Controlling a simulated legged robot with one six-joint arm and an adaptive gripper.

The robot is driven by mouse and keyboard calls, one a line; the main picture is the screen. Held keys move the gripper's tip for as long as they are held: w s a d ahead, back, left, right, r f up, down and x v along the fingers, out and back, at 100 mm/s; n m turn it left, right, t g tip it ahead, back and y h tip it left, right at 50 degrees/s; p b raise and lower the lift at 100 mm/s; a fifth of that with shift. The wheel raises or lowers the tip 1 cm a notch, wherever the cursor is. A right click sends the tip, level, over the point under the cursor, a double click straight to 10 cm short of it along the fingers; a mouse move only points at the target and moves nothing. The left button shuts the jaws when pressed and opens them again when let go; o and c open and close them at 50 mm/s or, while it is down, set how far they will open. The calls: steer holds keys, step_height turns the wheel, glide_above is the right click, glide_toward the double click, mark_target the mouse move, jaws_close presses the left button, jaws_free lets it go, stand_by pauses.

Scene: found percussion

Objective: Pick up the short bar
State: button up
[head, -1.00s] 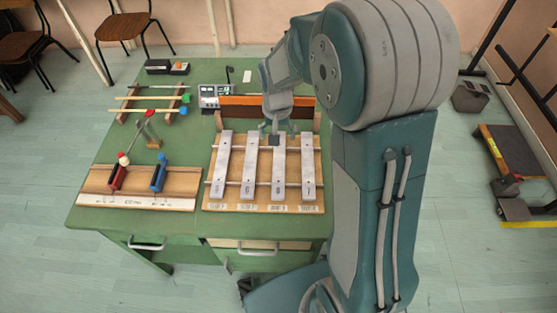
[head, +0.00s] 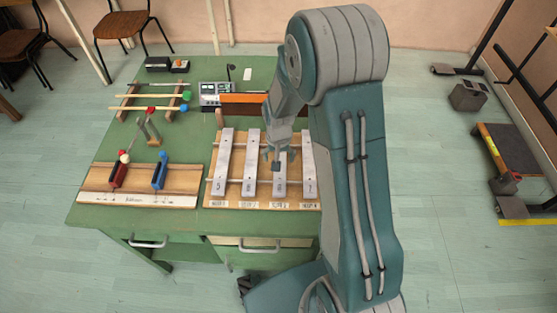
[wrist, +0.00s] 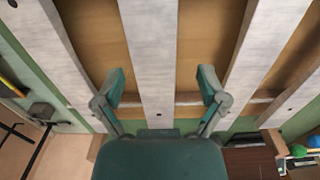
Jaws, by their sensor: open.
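Several pale metal bars, each with a number near its front end, lie side by side on a wooden frame (head: 236,203). In the head view they are the leftmost bar (head: 223,165), the second bar (head: 250,175), the third bar (head: 280,187) and the rightmost bar (head: 309,175). I cannot tell by length which is the short one. My gripper (head: 279,164) is open and points down over the third bar. In the wrist view my gripper (wrist: 163,80) has one finger on each side of that bar (wrist: 155,50), with gaps on both sides.
The frame stands on a green desk (head: 130,218). Left are a wooden board (head: 130,200) with red and blue blocks, and a rack holding mallets (head: 155,108). A meter box (head: 213,93) and an orange-brown board (head: 245,99) stand behind the bars. Neighbouring bars lie close on both sides.

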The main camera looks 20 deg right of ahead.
steer(key=shift+d, duration=0.3)
jaws_close()
steer(key=shift+a, duration=0.15)
steer(key=shift+r, duration=0.55)
steer(key=r, duration=0.3)
steer(key=shift+w+a, duration=0.2)
steer(key=shift+a, duration=0.1)
steer(key=w+a+r, duration=0.2)
steer(key=a+r, duration=0.2)
steer(key=a, duration=0.2)
steer(key=w+a+r, duration=0.2)
steer(key=a+r, duration=0.3)
steer(key=a, duration=0.1)
steer(key=shift+w+a, duration=0.25)
steer(key=shift+w, duration=0.05)
